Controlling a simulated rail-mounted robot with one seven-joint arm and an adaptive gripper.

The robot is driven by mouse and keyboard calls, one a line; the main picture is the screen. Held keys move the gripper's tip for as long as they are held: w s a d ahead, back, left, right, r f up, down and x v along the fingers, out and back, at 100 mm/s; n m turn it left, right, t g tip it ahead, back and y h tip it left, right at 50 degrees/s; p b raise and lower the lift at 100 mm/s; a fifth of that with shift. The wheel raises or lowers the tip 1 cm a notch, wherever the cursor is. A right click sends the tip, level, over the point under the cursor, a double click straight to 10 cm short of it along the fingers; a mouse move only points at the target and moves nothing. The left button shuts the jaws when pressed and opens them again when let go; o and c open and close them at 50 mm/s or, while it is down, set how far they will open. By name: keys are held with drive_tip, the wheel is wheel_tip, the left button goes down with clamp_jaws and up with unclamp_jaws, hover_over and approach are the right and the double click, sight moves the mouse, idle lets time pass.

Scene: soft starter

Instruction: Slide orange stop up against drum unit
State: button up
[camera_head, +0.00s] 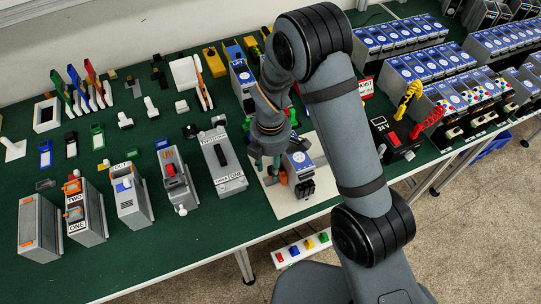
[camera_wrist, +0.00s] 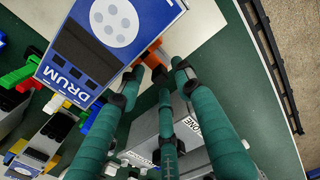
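The drum unit (camera_head: 299,160) has a blue top with a white circle and stands on a pale board (camera_head: 318,198). In the wrist view its DRUM label (camera_wrist: 75,70) shows at upper left. The orange stop (camera_wrist: 150,53) lies beside the drum unit's edge, partly hidden by my fingers; I cannot tell whether they touch. It shows as a small orange patch (camera_head: 283,178) in the head view. My gripper (camera_wrist: 157,70) has green fingers pointing down at the stop. The fingertips are spread apart, around or just above the stop; contact is unclear.
A grey unit (camera_head: 222,160) marked ONE stands left of the board, close to my fingers. Several grey units stand farther left. A black 24 V box (camera_head: 397,137) is to the right, behind my arm. Bare pale board shows right of the stop in the wrist view (camera_wrist: 200,25).

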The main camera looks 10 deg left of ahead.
wheel_tip(320, 180, up, 11)
idle(0.3)
idle(0.4)
